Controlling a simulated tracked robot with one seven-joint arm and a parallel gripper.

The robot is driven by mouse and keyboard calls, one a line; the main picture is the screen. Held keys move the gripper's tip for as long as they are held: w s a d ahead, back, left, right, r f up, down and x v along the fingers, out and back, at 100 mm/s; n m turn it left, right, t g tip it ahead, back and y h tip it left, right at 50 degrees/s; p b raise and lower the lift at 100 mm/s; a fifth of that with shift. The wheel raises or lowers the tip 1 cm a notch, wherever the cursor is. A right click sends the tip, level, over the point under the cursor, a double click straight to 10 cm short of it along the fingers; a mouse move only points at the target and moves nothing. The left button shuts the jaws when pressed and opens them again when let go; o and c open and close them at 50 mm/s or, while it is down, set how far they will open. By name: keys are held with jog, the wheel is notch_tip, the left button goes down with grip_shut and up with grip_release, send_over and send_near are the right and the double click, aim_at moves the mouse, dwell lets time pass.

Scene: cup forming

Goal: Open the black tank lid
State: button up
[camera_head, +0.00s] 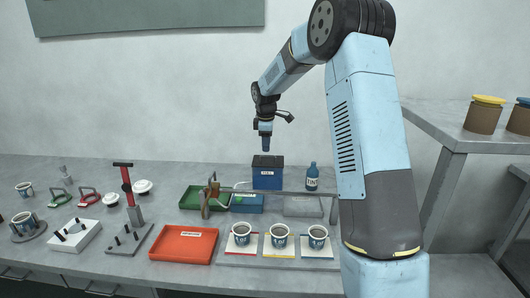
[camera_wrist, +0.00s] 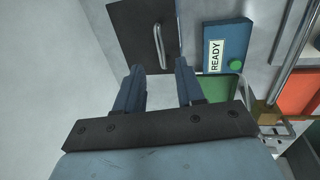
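The blue tank (camera_head: 267,182) stands on the bench, and its black lid (camera_head: 268,161) lies shut on top. In the wrist view the lid (camera_wrist: 130,30) is a flat dark panel with a silver bar handle (camera_wrist: 158,45). My gripper (camera_head: 266,147) points down just above the lid in the head view. In the wrist view my gripper (camera_wrist: 159,67) is open and empty, its two blue fingers apart, with the handle ahead between the fingertips. The exact height of the fingers over the handle is hard to tell.
A blue box marked READY with a green button (camera_wrist: 235,65) sits beside the lid. A metal rail (camera_head: 295,193), a green tray (camera_head: 192,202) and a blue bottle (camera_head: 312,178) are close by. An orange tray (camera_head: 184,244) and several cups stand in front.

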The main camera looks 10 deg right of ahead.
aim_at(266, 156)
jog(key=shift+w+d+f, duration=0.1)
jog(key=shift+w+f, duration=0.1)
jog(key=shift+f, duration=0.85)
jog(key=shift+w+d+f, duration=0.1)
jog(key=shift+w+f, duration=0.1)
jog(key=shift+f, duration=0.85)
jog(key=shift+c, duration=0.5)
grip_shut()
jog(key=shift+a, duration=0.2)
jog(key=shift+w+d+r, duration=0.1)
jog(key=shift+d, duration=0.1)
